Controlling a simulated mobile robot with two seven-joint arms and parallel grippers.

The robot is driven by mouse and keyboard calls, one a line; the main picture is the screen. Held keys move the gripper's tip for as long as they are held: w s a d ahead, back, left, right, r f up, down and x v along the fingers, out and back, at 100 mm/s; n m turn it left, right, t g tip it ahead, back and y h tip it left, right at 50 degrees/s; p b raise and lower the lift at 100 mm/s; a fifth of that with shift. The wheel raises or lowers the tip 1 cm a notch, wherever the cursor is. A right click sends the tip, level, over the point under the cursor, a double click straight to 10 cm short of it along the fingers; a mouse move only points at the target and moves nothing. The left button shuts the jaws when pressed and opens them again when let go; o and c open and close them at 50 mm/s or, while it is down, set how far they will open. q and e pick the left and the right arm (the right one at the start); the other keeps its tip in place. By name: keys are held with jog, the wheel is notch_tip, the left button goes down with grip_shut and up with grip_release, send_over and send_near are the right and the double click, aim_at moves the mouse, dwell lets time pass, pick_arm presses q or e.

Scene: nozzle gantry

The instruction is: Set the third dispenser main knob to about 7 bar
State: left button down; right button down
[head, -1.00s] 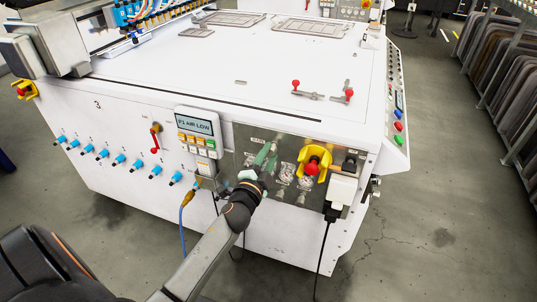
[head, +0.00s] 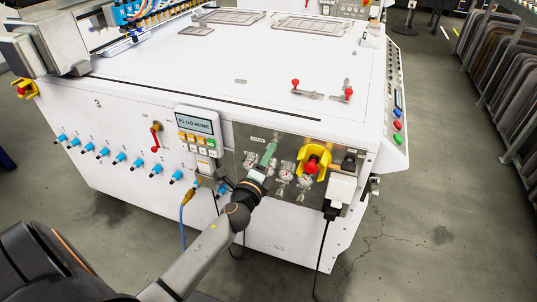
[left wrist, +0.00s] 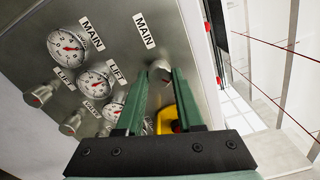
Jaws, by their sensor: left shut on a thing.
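The dispenser (head: 150,104) is a white cabinet marked 3 on its side. On its grey metal panel, the main knob (left wrist: 158,70) is a small metallic knob below a MAIN label (left wrist: 143,30) in the left wrist view. My left gripper (head: 267,157) has green fingers and is shut on this knob, a finger on each side; its fingertips also show in the left wrist view (left wrist: 164,77). The main gauge (left wrist: 67,46) faces the wrist camera; its red needle is too small to read surely. In the head view the gripper hides the knob. My right gripper is not in view.
A yellow-collared red emergency button (head: 311,166) and a white plug (head: 341,188) sit right of the gripper. A keypad display (head: 196,127) and red valve handle (head: 155,138) are left.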

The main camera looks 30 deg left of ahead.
pick_arm(q)
jog(key=shift+m, duration=0.4)
jog(key=c, duration=0.5)
grip_release()
jog(key=shift+c, duration=0.2)
jog(key=b+v, duration=0.1)
jog(key=v, duration=1.1)
jog(key=shift+s, duration=0.3)
jog(key=shift+f, duration=0.1)
